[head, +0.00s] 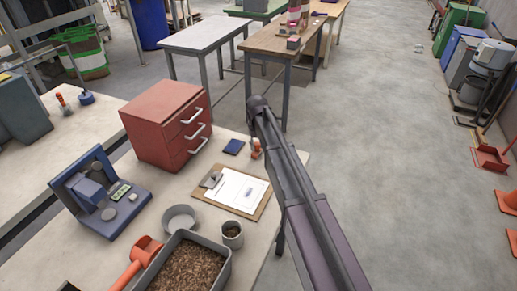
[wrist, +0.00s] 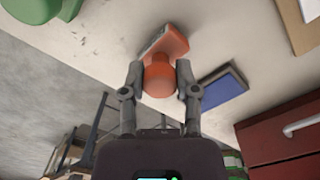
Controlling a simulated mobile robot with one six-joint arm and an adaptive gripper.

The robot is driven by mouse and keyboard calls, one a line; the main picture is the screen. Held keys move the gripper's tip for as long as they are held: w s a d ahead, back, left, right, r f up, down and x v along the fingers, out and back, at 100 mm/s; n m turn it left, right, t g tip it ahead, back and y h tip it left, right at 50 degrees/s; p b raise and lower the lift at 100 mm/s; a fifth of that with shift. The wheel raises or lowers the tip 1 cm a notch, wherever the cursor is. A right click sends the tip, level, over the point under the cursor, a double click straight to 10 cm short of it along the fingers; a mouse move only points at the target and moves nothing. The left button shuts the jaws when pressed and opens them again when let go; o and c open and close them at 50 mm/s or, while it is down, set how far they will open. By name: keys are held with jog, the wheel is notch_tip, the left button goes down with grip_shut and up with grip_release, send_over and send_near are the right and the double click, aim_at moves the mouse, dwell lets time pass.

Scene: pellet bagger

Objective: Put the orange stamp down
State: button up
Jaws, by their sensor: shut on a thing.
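The orange stamp (wrist: 164,62) has a round knob and a wider base. In the wrist view my gripper (wrist: 159,78) is shut on the knob, one finger on each side. The stamp hangs over the pale bench top near its edge; I cannot tell whether its base touches the surface. In the head view the stamp (head: 256,153) shows small at the bench's right edge, partly hidden by my arm. A dark blue pad (head: 234,147) lies just left of it and also shows in the wrist view (wrist: 222,88).
A clipboard (head: 262,206) with paper lies in front of the stamp. A red drawer cabinet (head: 160,125) stands to the left. A blue scale (head: 100,195), a grey cup (head: 232,236) and a pellet tray (head: 190,266) are nearer. Open floor lies right of the bench.

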aim_at(257, 144)
jog(key=shift+f, duration=0.15)
jog(key=o, duration=0.9)
jog(key=shift+r, duration=0.2)
notch_tip(257, 144, up, 12)
jog(key=p, duration=1.2)
dwell(0.6)
jog(key=s+d+m, duration=0.5)
jog(key=s+d, duration=1.8)
jog(key=s, duration=0.2)
jog(key=shift+s+d, duration=0.25)
jog(key=shift+s, duration=0.05)
